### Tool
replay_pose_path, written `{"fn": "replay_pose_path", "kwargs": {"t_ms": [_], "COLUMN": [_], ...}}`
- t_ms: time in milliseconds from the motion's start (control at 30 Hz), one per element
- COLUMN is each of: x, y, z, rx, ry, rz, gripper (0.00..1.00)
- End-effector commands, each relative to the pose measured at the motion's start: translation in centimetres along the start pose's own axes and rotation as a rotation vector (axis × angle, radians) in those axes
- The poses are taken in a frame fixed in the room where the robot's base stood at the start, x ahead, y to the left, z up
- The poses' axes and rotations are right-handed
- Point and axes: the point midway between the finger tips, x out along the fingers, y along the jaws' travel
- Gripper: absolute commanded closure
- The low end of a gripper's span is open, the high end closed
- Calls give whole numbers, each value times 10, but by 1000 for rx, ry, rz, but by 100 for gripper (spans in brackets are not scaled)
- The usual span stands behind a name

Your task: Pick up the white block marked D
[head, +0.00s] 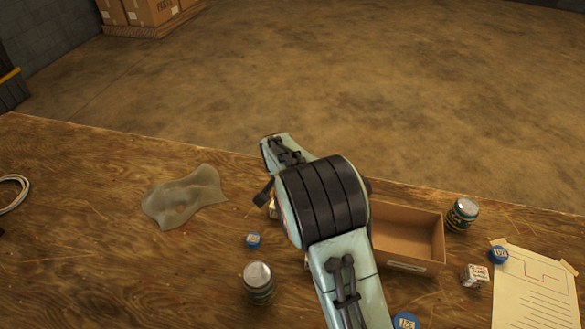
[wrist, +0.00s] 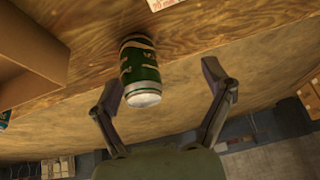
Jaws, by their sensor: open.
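Another pale block (head: 272,209) is mostly hidden behind my arm. In the wrist view, a sliver of a white thing with red print (wrist: 163,4) shows at the top edge; I cannot tell if it is the block marked D. My gripper (wrist: 163,95) is open, with a green can (wrist: 140,72) between and beyond its fingers. In the head view my arm hides most of the gripper.
An open cardboard box (head: 408,238) stands right of my arm, with a can (head: 463,214) beside it. A paper sheet (head: 536,290) lies at right.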

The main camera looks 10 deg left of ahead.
Motion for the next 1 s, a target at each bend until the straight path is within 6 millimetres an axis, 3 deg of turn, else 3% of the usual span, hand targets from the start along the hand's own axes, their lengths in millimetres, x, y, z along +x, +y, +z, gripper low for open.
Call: {"fn": "replay_pose_path", "kwargs": {"t_ms": [33,167,600,933,967,1000], "x": [16,30,87,93,93,93], "y": [-8,-21,-22,-22,-22,-22], "z": [24,52,57,57,57,57], "rx": [-44,-101,-104,-104,-104,-104], "ry": [-36,-71,-71,-70,-70,-70], "rz": [17,26,22,21,21,21], "gripper": [20,20,20,20,26,38]}}
